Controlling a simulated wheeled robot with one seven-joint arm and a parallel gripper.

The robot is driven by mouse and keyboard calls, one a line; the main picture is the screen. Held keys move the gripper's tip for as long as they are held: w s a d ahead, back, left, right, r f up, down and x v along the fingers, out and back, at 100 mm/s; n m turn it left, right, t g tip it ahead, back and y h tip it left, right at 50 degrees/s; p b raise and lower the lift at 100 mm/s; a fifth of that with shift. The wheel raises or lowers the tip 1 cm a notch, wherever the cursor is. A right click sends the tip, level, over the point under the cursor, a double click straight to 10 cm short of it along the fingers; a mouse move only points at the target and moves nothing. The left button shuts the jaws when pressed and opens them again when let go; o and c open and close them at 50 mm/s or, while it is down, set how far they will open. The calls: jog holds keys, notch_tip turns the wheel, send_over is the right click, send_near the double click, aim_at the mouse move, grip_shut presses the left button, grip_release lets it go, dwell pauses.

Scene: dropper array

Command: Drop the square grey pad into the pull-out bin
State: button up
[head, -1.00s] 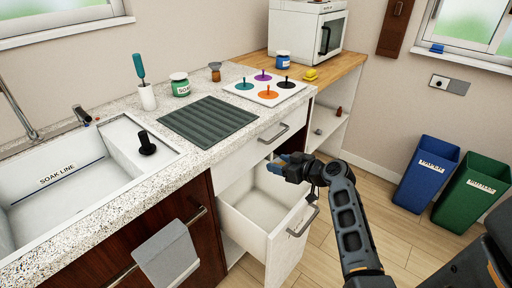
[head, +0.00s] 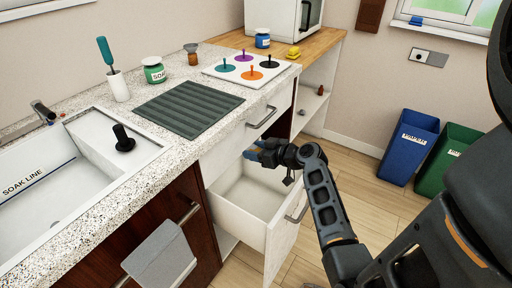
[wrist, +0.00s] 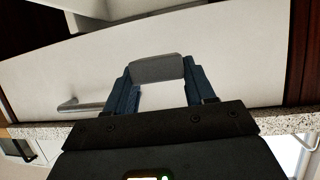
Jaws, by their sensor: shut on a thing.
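The square grey pad (wrist: 157,68) is between the blue fingers of my gripper (wrist: 158,72) in the wrist view, gripped at its sides. In the head view my gripper (head: 258,154) is above the opening of the white pull-out bin (head: 248,188), near its back part by the cabinet. The pad is not clearly seen there, hidden by or blending with the fingers. The bin is pulled out below the counter, and the part of its inside that shows looks empty.
A closed drawer with a bar handle (head: 262,117) is just above the bin, under the speckled counter (head: 90,205). A ridged dark mat (head: 190,108) lies on the counter. A blue bin (head: 408,147) and a green bin (head: 446,158) stand at the right wall.

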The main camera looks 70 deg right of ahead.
jog(key=shift+f, duration=0.7)
jog(key=o, duration=1.1)
jog(key=shift+s+r, duration=0.1)
jog(key=b+v, duration=0.1)
jog(key=v, duration=0.6)
jog(key=shift+s, duration=0.25)
jog(key=shift+a+r, duration=0.1)
jog(key=shift+r, duration=0.05)
